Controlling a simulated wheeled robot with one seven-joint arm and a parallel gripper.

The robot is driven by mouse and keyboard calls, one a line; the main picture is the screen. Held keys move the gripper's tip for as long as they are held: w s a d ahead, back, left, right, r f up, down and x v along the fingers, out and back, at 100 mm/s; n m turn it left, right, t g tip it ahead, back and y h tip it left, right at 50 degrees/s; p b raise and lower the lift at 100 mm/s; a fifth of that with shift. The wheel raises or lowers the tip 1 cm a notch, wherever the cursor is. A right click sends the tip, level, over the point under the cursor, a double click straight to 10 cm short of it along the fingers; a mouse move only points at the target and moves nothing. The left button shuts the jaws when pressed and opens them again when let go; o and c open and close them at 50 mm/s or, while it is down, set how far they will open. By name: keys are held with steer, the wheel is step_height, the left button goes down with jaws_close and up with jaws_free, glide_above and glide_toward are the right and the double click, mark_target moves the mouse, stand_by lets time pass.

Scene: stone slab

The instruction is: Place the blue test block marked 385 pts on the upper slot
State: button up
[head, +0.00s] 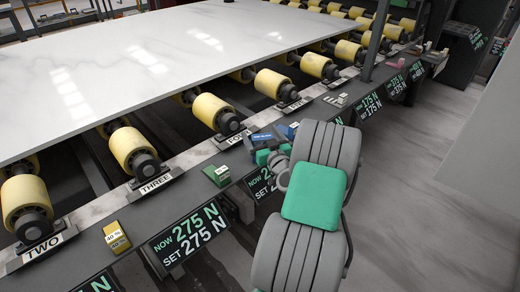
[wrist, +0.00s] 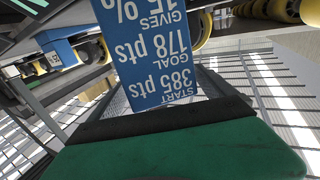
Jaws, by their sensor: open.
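The blue block marked 385 pts (wrist: 152,55) fills the top middle of the wrist view, its white print upside down and its upper end cut off. The print also reads 178 pts and 15 %. In the head view a small blue block (head: 262,138) lies on the dark rail beside my gripper (head: 270,157). My gripper is open; its green pad (wrist: 175,152) shows below the block in the wrist view. I cannot tell whether pad and block touch. My grey arm hides part of the rail. I cannot make out the upper slot.
A second blue piece (wrist: 64,54) shows at the wrist view's left. A green block (head: 217,175) and a yellow block (head: 117,237) sit along the rail (head: 190,205). Yellow rollers (head: 215,108) carry the white stone slab (head: 150,60). Grey floor (head: 420,190) is clear at right.

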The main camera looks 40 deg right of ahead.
steer(key=shift+w+d+f, duration=0.1)
steer(key=shift+w+d, duration=0.25)
steer(key=shift+w, duration=0.2)
steer(key=shift+s+d, duration=0.1)
steer(key=shift+c, duration=0.2)
steer(key=c, duration=1.9)
jaws_close()
steer(key=shift+r, duration=0.2)
